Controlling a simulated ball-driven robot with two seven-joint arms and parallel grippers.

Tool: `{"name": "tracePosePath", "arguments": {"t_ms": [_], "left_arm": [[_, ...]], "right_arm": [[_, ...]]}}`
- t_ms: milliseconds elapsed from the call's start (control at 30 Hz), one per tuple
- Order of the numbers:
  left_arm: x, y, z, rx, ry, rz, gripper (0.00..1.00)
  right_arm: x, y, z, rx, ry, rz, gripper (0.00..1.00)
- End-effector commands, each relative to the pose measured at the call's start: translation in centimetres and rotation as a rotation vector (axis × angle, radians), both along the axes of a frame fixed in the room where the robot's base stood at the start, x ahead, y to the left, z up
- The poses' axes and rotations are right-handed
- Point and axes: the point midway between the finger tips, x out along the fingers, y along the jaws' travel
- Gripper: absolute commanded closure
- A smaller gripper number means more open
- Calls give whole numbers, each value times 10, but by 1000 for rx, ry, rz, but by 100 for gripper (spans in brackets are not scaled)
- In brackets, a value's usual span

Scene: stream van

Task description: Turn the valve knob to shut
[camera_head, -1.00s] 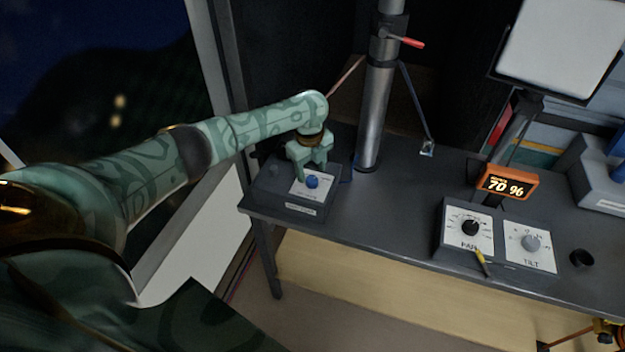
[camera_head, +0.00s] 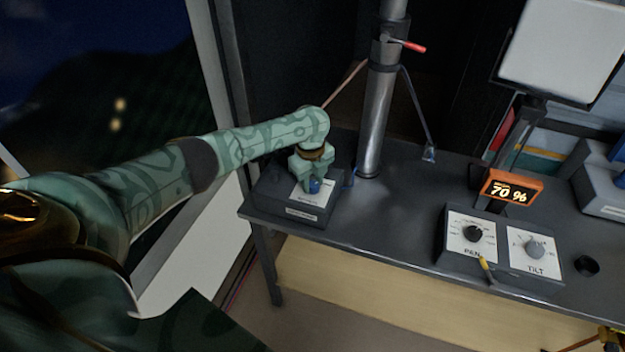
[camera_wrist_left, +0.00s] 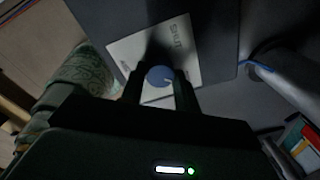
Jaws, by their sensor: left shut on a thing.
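The valve knob is a small round blue knob (camera_head: 315,186) on a white plate (camera_head: 300,198) on top of a dark grey box (camera_head: 275,197) at the left end of the bench. In the left wrist view the blue knob (camera_wrist_left: 159,77) has a pale pointer mark, and the plate (camera_wrist_left: 125,52) reads SHUT on its far side. The mark points toward the right of the knob, not clearly at the word. My left gripper (camera_head: 313,180) is over the box with its fingers on both sides of the knob, shut on it. My right gripper is not in view.
A metal mast (camera_head: 378,110) with a red lever stands just right of the box. Further right are a PAN and TILT dial box (camera_head: 440,245), an orange 70 % display (camera_head: 512,188) and a light panel (camera_head: 560,50). The bench between is clear.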

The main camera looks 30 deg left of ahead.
Motion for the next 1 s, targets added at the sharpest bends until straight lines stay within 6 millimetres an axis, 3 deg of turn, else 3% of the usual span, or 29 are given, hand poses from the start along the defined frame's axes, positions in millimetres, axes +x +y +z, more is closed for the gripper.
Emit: {"name": "tracePosePath", "arguments": {"t_ms": [367, 1000], "left_arm": [[0, -1, 4, -2, 1, 202, 91], [0, -2, 2, 0, 1, 806, 91]], "right_arm": [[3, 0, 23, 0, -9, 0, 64], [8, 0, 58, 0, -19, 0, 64]]}}
